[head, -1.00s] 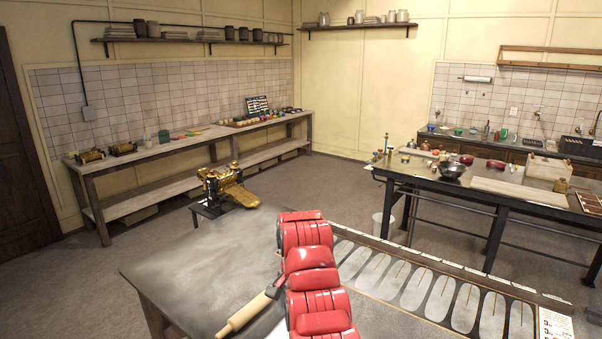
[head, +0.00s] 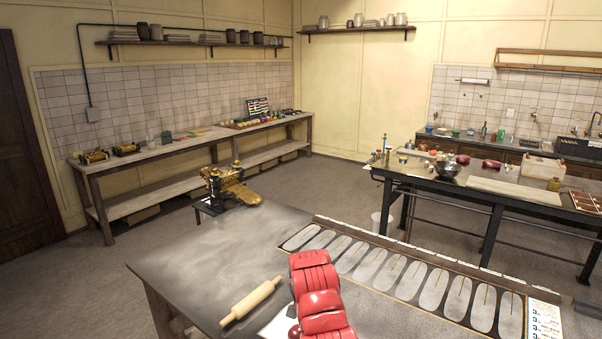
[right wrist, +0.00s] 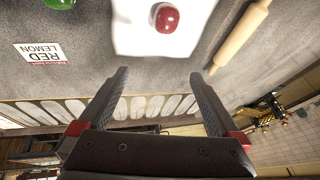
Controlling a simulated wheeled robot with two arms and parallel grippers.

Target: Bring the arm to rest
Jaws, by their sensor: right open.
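My right arm (head: 318,290) is red and reaches over the near table in the head view; its gripper is hidden there. In the right wrist view my right gripper (right wrist: 160,76) is open, with nothing between its two dark fingers. A wooden rolling pin (head: 250,302) lies on the near table, left of my arm. It also shows in the right wrist view (right wrist: 240,36), apart from the fingers. A glossy red lump (right wrist: 166,17) sits on a white sheet (right wrist: 130,40), beyond the fingertips. My left gripper is not in view.
The grey near table (head: 205,262) is bare left of the pin. A tray with several oval moulds (head: 408,280) lies along its far right side. A brass roller machine (head: 228,186) stands beyond the table.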

